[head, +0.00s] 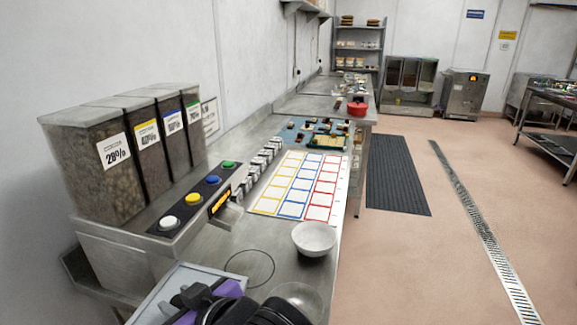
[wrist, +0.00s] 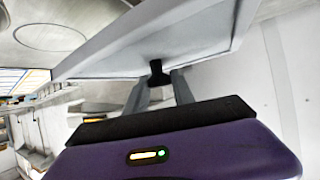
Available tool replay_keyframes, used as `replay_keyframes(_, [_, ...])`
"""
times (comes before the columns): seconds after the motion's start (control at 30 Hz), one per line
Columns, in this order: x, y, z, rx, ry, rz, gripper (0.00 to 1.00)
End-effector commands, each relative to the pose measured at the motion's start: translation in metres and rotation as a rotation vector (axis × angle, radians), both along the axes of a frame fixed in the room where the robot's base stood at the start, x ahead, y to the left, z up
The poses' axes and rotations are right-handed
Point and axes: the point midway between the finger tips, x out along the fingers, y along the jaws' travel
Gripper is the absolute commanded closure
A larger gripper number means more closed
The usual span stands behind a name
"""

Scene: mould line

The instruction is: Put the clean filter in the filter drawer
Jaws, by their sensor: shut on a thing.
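The clean filter is a flat panel with a grey frame, a pale face and a black tab. In the wrist view the filter (wrist: 205,38) stretches across the top, tilted, beyond the fingers. My gripper (wrist: 158,84) is shut on its black tab. In the head view the filter (head: 172,284) shows at the bottom edge, held over the near end of the steel counter. My gripper (head: 196,296) is there too, partly hidden by my own arm. I cannot make out the filter drawer in either view.
Bean-filled hoppers (head: 110,172) and a button panel (head: 192,200) stand left on the counter (head: 225,243). A white bowl (head: 314,238) stands near its right edge, a glass bowl (head: 299,297) nearer. A coloured grid sheet (head: 300,187) lies behind. The floor at right is open.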

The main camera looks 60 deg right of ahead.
Motion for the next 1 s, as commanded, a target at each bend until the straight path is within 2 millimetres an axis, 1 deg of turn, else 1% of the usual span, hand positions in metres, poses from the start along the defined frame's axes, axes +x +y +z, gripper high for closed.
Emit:
replay_keyframes(0.1, [0.000, 0.000, -0.010, 0.000, 0.000, 0.000, 1.00])
replay_keyframes(0.37, [0.000, 0.000, -0.030, 0.000, 0.000, 0.000, 1.00])
replay_keyframes(0.4, [0.000, 0.000, -0.037, 0.000, 0.001, 0.000, 1.00])
replay_keyframes(0.57, [0.000, 0.000, -0.051, 0.000, 0.000, 0.000, 1.00])
replay_keyframes(0.63, [0.000, 0.000, -0.063, 0.000, 0.000, 0.000, 1.00])
replay_keyframes(0.77, [0.000, 0.000, -0.070, 0.000, -0.001, 0.000, 1.00])
replay_keyframes(0.87, [0.003, -0.007, -0.070, -0.001, -0.001, -0.003, 1.00])
replay_keyframes(0.97, [0.008, -0.024, -0.069, 0.000, -0.001, -0.007, 1.00])
replay_keyframes(1.0, [0.012, -0.033, -0.068, 0.000, -0.002, -0.008, 1.00])
